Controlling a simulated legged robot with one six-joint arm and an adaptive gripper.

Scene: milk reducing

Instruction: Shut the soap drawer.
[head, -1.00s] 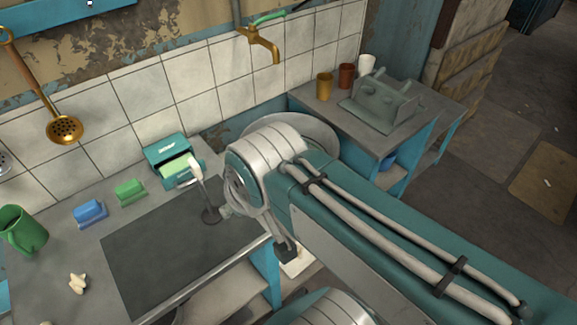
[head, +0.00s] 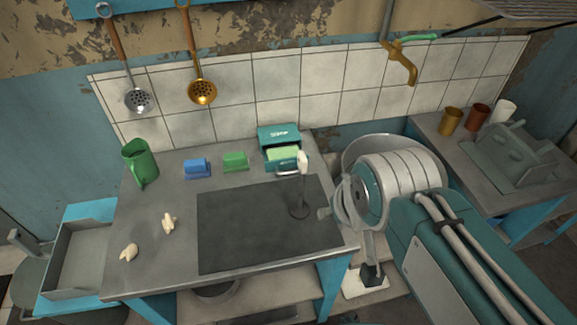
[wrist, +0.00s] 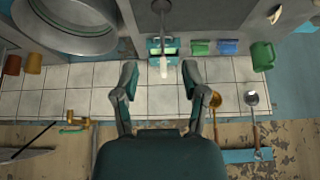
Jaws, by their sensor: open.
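The teal soap box (head: 279,133) stands at the back of the grey table against the tiles. Its drawer (head: 284,167) is pulled out toward the front, with a light green soap block (head: 283,153) in it. In the wrist view the soap box (wrist: 154,43) shows upside down, beyond the fingertips. My gripper (wrist: 160,78) is open and empty, its two fingers spread wide and apart from the box.
A thin stand with a white top (head: 303,163) rises just in front of the drawer's right side. Green (head: 236,161) and blue (head: 197,167) blocks and a green mug (head: 140,163) are to the left. A basin (head: 375,148) lies right. The dark mat (head: 245,225) is mostly clear.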

